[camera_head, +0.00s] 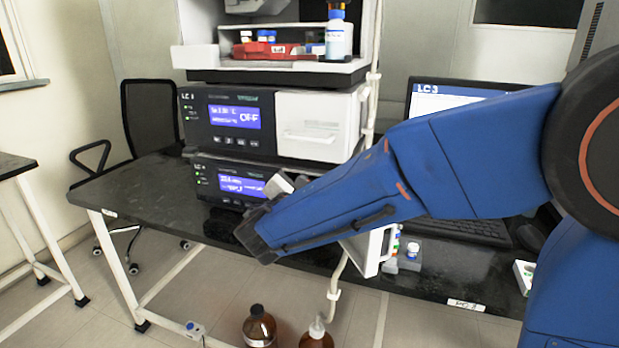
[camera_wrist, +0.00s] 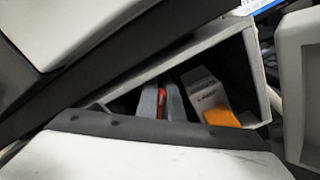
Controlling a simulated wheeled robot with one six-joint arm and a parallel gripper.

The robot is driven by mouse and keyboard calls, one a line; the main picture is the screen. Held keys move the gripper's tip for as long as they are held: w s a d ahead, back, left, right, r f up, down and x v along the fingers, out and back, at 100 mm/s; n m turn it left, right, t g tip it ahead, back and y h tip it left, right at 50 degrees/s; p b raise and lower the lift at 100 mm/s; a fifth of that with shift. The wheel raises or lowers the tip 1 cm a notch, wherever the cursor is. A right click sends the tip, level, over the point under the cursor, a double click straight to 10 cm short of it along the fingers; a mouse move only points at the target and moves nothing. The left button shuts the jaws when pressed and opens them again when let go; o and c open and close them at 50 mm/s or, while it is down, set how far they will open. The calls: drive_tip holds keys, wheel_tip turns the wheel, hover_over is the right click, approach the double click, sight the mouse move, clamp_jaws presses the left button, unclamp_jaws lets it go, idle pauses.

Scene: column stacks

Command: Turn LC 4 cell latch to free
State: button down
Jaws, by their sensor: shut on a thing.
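In the wrist view, the two grey fingers of my gripper (camera_wrist: 162,104) reach into a dark open compartment in a pale housing. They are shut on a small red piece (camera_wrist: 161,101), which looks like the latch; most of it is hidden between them. A white labelled block (camera_wrist: 204,92) with an orange part (camera_wrist: 221,118) sits just right of the fingers. I cannot tell which way the latch is turned. In the head view, my blue arm hides the gripper and the compartment. The monitor (camera_head: 446,97) there reads LC 3; no LC 4 label is readable.
Stacked modules with blue displays (camera_head: 234,117) stand on the dark bench (camera_head: 140,190). Brown bottles (camera_head: 259,328) stand on the floor.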

idle(0.3)
drive_tip(key=c, duration=1.9)
unclamp_jaws()
drive_tip(key=v, duration=1.7)
drive_tip(key=shift+s, duration=0.2)
